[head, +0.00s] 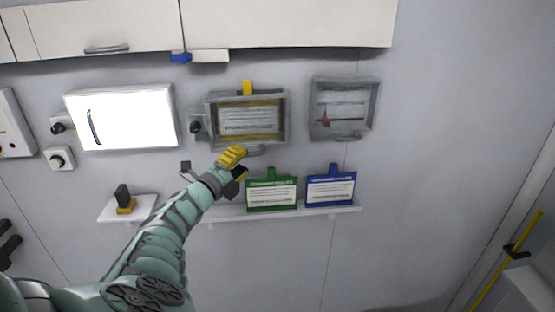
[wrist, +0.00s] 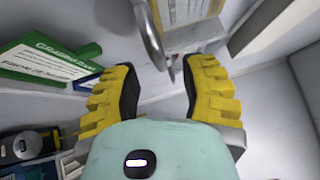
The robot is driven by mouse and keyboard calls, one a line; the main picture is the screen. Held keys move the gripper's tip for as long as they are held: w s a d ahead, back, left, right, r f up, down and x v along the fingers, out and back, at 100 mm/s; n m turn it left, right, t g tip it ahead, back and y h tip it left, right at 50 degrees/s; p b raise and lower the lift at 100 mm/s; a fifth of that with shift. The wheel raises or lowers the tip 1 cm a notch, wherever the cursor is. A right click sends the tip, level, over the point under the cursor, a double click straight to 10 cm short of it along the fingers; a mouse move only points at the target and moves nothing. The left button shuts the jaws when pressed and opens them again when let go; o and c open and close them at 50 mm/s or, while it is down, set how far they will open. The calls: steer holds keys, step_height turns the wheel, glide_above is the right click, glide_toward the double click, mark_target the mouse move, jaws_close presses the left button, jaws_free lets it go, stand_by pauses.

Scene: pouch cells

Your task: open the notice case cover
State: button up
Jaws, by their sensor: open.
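The notice case (head: 286,118) is a grey wall box with a clear front and a yellow-edged sheet inside, in the middle of the head view. Its cover looks shut. A curved grey handle (wrist: 150,35) shows in the wrist view, between and just beyond my fingertips. The case's lower part with the yellow-edged sheet (wrist: 185,12) is at the top of that view. My gripper (head: 236,166) is just below the case's lower edge, yellow fingers apart. In the wrist view my gripper (wrist: 162,82) is open and empty, and I cannot tell whether it touches the handle.
A second grey case (head: 375,108) hangs to the right. Below are a green sign (head: 271,194) and a blue sign (head: 330,188) on a shelf (head: 300,212). A bright white panel (head: 125,118) is left, cabinets (head: 290,25) above.

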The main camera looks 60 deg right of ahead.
mark_target(248, 155)
steer(key=shift+s+d+r+b, duration=0.1)
steer(key=shift+d+r+b, duration=0.05)
steer(key=shift+d+b, duration=1.4)
steer(key=shift+d, duration=0.25)
jaws_close()
